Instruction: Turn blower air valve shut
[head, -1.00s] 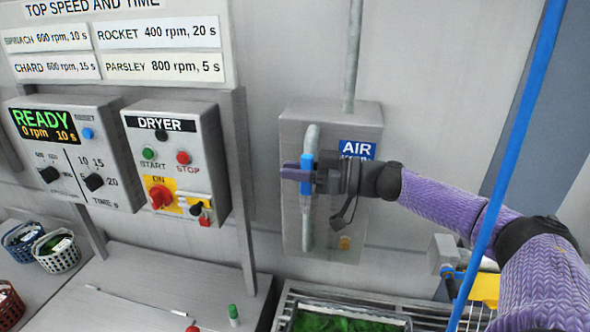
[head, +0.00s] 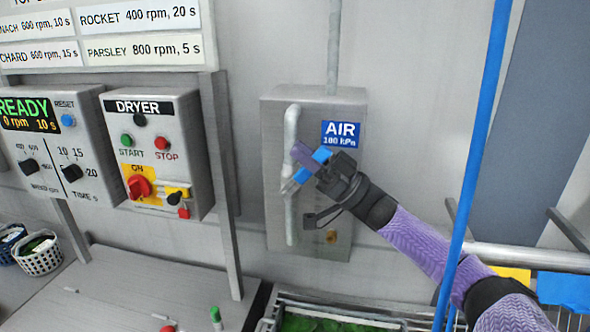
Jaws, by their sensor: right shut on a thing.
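The air valve's blue lever (head: 322,154) sits on a pale vertical pipe (head: 291,125) on the front of a grey box (head: 275,225). The box carries a blue AIR label reading 100 kPa (head: 341,134). My right gripper (head: 304,168) comes in from the lower right and is shut on the lever. The lever is tilted, its upper end to the right and its lower end to the left across the pipe. The gripper hides the lever's middle. My left gripper is not in view.
A dryer control box (head: 158,190) and a speed and time panel (head: 45,155) hang to the left. A rack with greens (head: 310,322) is below. The wall around the valve box is clear.

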